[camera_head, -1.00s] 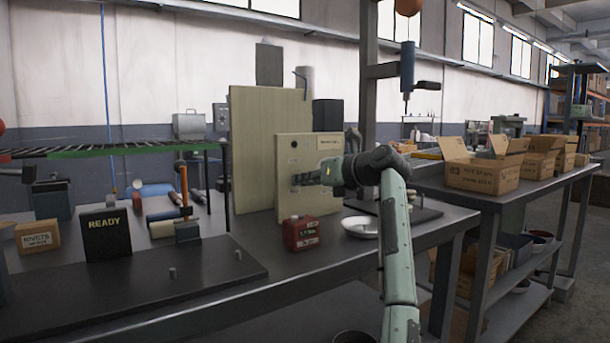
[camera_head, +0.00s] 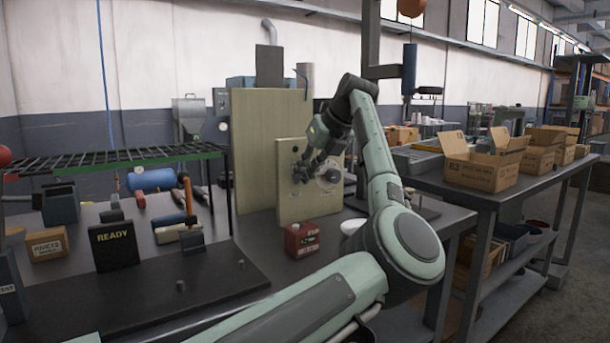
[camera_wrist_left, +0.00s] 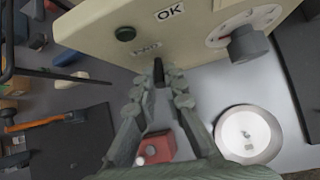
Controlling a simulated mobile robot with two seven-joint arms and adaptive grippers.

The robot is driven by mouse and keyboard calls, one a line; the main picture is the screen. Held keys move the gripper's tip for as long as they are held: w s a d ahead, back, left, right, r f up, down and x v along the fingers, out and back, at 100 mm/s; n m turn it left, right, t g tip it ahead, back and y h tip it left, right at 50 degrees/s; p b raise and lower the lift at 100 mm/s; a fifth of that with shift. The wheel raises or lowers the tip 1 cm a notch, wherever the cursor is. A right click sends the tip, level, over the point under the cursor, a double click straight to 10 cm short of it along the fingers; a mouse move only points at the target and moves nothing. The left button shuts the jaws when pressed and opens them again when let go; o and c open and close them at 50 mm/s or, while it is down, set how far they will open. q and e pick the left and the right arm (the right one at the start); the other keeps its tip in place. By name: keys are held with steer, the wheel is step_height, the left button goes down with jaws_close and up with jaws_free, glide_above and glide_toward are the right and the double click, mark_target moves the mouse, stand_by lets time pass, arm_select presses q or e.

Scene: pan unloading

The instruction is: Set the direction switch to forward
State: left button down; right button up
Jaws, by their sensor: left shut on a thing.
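A pale upright panel (camera_head: 292,205) stands on the bench. My right gripper is not in view.
A red box (camera_head: 302,240) and a white dish (camera_wrist_left: 247,134) stand close below the panel. A black READY sign (camera_head: 114,246), a green-edged rack (camera_head: 120,158) and several tools are at left. Open cardboard boxes (camera_head: 480,172) stand on the right bench.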

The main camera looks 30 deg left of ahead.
arm_select(q)
steer(key=shift+a+r+h, duration=0.1)
steer(key=shift+r+h, duration=0.1)
steer(key=shift+h, duration=0.3)
steer(key=c, duration=1.6)
jaws_free()
steer(key=shift+r, duration=0.1)
steer(key=v, duration=1.2)
steer(key=shift+w, duration=0.2)
